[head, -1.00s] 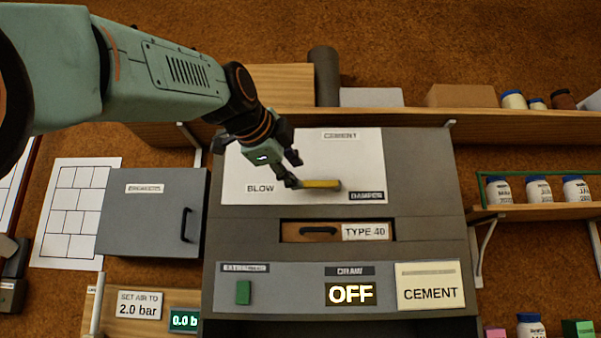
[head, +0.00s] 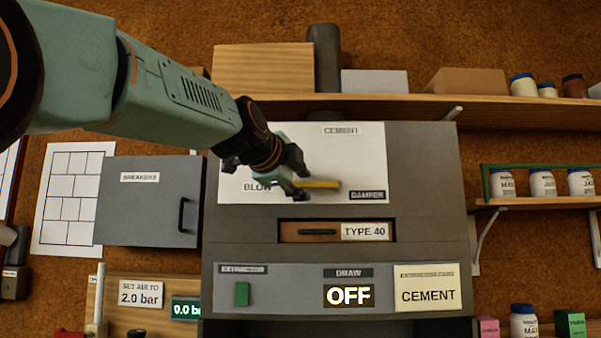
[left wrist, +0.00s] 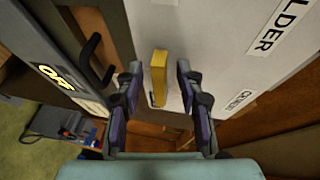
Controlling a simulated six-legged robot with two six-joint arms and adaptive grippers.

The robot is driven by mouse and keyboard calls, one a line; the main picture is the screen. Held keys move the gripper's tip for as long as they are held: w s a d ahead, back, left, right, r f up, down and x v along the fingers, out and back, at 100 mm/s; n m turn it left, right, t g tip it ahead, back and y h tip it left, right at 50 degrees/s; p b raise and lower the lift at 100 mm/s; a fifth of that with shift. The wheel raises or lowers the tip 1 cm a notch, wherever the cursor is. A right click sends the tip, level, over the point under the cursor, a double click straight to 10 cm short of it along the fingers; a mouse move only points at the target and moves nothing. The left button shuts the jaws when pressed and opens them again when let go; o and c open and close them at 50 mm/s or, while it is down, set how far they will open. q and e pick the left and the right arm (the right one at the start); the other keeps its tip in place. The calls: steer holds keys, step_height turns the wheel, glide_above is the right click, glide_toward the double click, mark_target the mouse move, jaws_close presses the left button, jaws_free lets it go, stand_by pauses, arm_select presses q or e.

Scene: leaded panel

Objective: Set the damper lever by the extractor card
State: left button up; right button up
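The yellow damper lever (head: 318,184) lies level across the white plate (head: 355,155), which reads CEMENT at top right, BLOW at left and DAMPER at lower right. The extractor card (head: 427,295) at the panel's lower right reads CEMENT. My left gripper (head: 300,183) is at the lever's left end and partly covers the plate and BLOW. In the left wrist view the lever (left wrist: 159,75) stands between the two spread fingers of the left gripper (left wrist: 159,72), with gaps on both sides. That view also shows a label ending in LDER. My right gripper is not in view.
Below the plate are a TYPE 40 drawer (head: 335,231), a green switch (head: 242,293) and a DRAW display (head: 349,295) reading OFF. A grey breaker box (head: 150,205) stands left. Shelves with jars (head: 540,183) are at right.

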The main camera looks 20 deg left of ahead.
arm_select(q)
steer(key=shift+d+r, duration=0.1)
steer(key=shift+d, duration=0.1)
steer(key=shift+s, duration=0.1)
steer(key=shift+a, duration=0.15)
steer(key=shift+a, duration=0.1)
steer(key=shift+w+a+f, duration=0.1)
steer(key=shift+w+f, duration=0.1)
steer(key=shift+w, duration=0.05)
steer(key=shift+c, duration=1.1)
steer(key=shift+s+d+r, duration=0.1)
steer(key=shift+d, duration=0.1)
jaws_close()
